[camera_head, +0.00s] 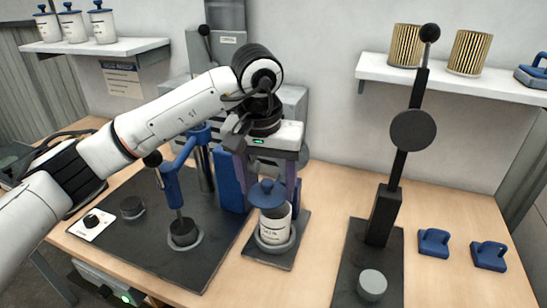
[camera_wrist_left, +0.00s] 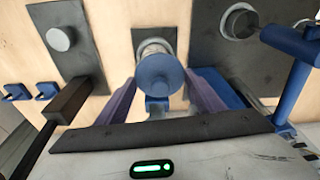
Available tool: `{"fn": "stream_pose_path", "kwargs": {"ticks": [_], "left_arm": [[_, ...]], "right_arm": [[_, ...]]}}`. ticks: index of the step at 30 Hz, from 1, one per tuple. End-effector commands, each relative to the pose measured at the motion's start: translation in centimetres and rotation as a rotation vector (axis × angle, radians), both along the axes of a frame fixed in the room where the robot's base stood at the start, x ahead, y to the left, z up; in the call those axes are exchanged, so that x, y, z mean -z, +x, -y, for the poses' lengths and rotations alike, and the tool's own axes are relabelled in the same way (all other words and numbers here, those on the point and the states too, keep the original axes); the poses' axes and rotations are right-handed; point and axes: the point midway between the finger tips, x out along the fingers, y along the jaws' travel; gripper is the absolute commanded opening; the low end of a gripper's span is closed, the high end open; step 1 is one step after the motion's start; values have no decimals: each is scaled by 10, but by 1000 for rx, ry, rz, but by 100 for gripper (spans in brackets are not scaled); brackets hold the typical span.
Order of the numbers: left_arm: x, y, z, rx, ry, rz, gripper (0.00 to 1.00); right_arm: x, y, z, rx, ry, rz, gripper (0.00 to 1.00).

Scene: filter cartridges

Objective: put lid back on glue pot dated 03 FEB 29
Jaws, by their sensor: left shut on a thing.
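A white glue pot (camera_head: 275,228) stands in a round grey holder on a small dark plate near the middle of the bench. Its label is too small to read. A blue lid (camera_head: 267,193) with a round knob is at the pot's mouth; I cannot tell whether it is fully seated. My left gripper (camera_head: 266,186) comes from above, with its purple fingers on either side of the lid, shut on it. In the left wrist view the blue lid (camera_wrist_left: 158,75) lies between the fingers and hides most of the pot. My right gripper is not in view.
A blue lever press (camera_head: 180,205) stands on a dark mat to the left. A tall black lever stand (camera_head: 385,215) is to the right, with two blue blocks (camera_head: 433,243) beyond it. Several lidded pots (camera_head: 72,26) sit on the left shelf. Filter cartridges (camera_head: 468,52) sit on the right shelf.

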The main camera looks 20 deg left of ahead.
Motion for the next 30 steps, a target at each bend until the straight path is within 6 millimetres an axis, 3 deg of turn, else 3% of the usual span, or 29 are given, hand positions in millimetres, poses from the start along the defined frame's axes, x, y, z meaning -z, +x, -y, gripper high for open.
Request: {"fn": "stream_pose_path", "kwargs": {"ticks": [3,11,30], "left_arm": [[-17,15,8,-7,-2,-15,41],[-22,23,10,-12,-1,-26,41],[29,23,10,-12,-1,-26,41]], "right_arm": [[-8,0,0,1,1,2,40],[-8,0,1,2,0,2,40],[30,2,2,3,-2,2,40]]}}
